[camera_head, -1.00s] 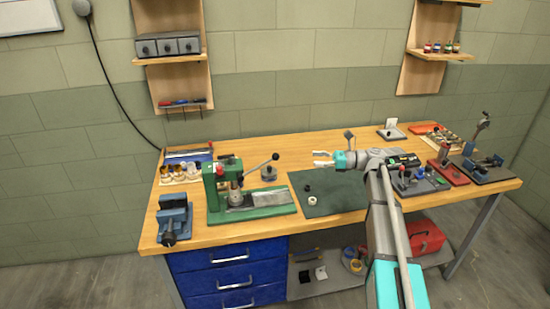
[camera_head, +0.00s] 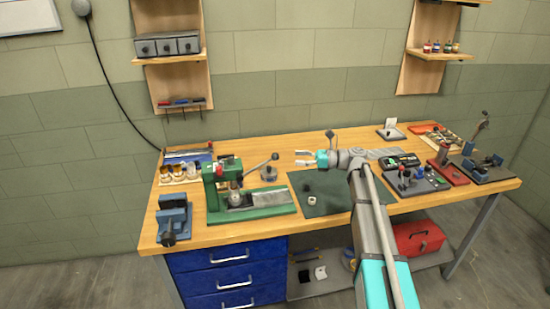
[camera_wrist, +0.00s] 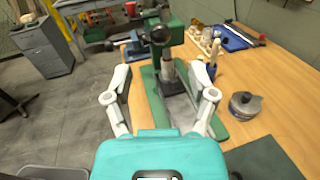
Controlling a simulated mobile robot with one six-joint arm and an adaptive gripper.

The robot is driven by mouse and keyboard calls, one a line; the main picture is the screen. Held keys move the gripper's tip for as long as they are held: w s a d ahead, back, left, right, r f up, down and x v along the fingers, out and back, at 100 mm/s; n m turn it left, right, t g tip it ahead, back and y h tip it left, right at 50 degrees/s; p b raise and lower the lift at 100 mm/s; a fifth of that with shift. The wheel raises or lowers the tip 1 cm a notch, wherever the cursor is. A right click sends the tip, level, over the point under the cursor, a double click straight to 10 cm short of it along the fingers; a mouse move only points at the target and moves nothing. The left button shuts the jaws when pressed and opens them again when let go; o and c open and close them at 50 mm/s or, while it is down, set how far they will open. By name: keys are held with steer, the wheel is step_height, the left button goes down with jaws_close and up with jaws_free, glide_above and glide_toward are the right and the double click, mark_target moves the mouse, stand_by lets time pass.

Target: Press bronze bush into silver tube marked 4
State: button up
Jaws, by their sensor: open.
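The green press (camera_head: 217,190) stands left of centre on the bench, its lever pointing up and right. In the wrist view the press (camera_wrist: 155,95) is straight ahead, its steel ram (camera_wrist: 168,72) between my fingers. My gripper (camera_head: 299,157) is open and empty, above the bench to the right of the press; in the wrist view its fingers (camera_wrist: 162,95) are spread wide. I cannot make out a silver tube or any number 4.
A grey round pot (camera_head: 268,174) stands beside the press and in the wrist view (camera_wrist: 245,106). A dark green mat (camera_head: 325,205) carries a white ring (camera_head: 311,198). A blue vise (camera_head: 174,222) is at the left front. Fixtures crowd the right end, including a red stand (camera_head: 447,173).

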mark_target(276, 156)
steer(key=a, duration=0.8)
jaws_close()
stand_by(0.4)
